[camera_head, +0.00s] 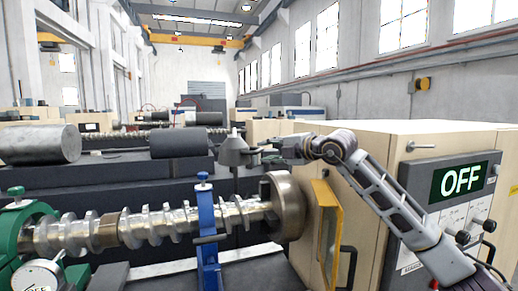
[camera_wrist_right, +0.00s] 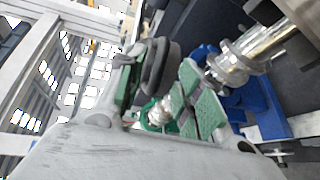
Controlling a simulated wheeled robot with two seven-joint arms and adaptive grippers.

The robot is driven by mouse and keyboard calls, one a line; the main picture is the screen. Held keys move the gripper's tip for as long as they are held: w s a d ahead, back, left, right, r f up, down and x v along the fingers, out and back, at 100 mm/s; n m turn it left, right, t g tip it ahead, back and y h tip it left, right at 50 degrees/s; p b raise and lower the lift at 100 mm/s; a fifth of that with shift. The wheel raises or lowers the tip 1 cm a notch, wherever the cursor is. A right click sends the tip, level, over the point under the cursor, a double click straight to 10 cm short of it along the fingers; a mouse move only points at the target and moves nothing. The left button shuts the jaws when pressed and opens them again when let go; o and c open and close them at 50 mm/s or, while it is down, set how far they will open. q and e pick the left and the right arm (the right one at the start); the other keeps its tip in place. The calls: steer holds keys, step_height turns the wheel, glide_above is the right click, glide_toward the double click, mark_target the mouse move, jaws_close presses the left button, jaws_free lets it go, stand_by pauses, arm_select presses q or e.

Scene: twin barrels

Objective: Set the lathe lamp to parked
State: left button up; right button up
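The lathe lamp appears to be the grey cone-shaped head (camera_head: 233,155) on a thin post, above the far end of the crankshaft in the head view. My right gripper (camera_head: 258,147) reaches in from the right, its fingers right beside the lamp head. In the right wrist view the green-padded fingers (camera_wrist_right: 160,98) stand apart, and a dark rounded shade (camera_wrist_right: 161,66), probably the lamp, shows between or just beyond them. I cannot tell whether a finger touches it. My left gripper is not in view.
A crankshaft (camera_head: 150,226) lies across the lathe, with a blue steady rest (camera_head: 207,238) and a round chuck (camera_head: 284,207). The beige headstock cabinet (camera_head: 375,150) stands at right, with a display (camera_head: 460,181) reading OFF. Dark cylinders (camera_head: 178,143) lie behind.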

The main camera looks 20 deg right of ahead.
mark_target(261, 151)
steer(key=shift+p+x, duration=0.85)
steer(key=shift+x, duration=1.7)
steer(key=shift+f, duration=0.1)
steer(key=shift+c, duration=0.4)
jaws_close()
steer(key=shift+f, duration=0.1)
